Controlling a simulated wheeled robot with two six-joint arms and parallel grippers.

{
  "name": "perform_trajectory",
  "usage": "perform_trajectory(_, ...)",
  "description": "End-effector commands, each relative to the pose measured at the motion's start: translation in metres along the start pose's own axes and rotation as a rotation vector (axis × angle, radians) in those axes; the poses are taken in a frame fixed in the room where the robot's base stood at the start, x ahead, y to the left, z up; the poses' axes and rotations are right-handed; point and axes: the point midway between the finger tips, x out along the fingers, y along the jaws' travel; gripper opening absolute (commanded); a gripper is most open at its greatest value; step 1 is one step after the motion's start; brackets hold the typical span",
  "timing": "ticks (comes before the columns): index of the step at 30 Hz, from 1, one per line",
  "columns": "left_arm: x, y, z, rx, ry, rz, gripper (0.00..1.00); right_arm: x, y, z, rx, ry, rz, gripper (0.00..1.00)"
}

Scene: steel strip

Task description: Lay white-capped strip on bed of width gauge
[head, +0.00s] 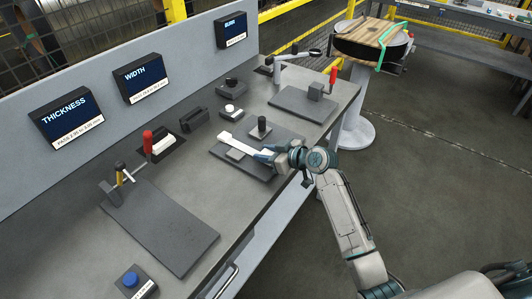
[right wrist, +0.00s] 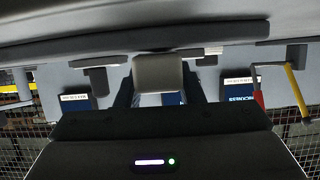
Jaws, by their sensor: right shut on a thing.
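A pale strip (head: 243,146) with a white end (head: 225,137) lies along the dark bed of the width gauge (head: 283,141) in the head view. Its white end points left and overhangs the bed's left side. It passes between a low grey block (head: 235,155) and a black-knobbed post (head: 262,129). I cannot tell whether it touches the bed. My right gripper (head: 265,155) is shut on the strip's right end, low over the bed. In the right wrist view, a pale grey block-like piece (right wrist: 158,73) shows between the dark fingers. My left gripper is out of view.
The thickness gauge (head: 165,228) with a red lever stands at the left. Another gauge plate (head: 300,103) with a red handle and magnifier is at the right. A black holder (head: 162,148) with pale pieces and a white button box (head: 230,111) sit behind.

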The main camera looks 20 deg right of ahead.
Motion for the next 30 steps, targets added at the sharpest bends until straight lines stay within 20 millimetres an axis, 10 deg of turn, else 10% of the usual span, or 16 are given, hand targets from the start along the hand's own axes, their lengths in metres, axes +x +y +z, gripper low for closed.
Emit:
perform_trajectory(5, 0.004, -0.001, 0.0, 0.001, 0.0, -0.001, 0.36, 0.002, 0.0, 0.004, 0.0, 0.001, 0.0, 0.08)
perform_trajectory(6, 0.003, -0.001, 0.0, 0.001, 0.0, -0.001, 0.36, 0.001, 0.0, 0.003, 0.0, 0.001, 0.0, 0.42)
perform_trajectory(9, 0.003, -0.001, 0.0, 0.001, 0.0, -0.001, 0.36, 0.001, 0.0, 0.003, 0.0, 0.001, 0.0, 0.6)
perform_trajectory(20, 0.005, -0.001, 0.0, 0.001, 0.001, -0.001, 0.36, -0.003, 0.001, 0.004, -0.002, -0.001, 0.001, 0.6)
perform_trajectory(30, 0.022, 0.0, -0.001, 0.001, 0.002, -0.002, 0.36, -0.063, 0.001, 0.006, -0.007, -0.002, 0.002, 0.6)
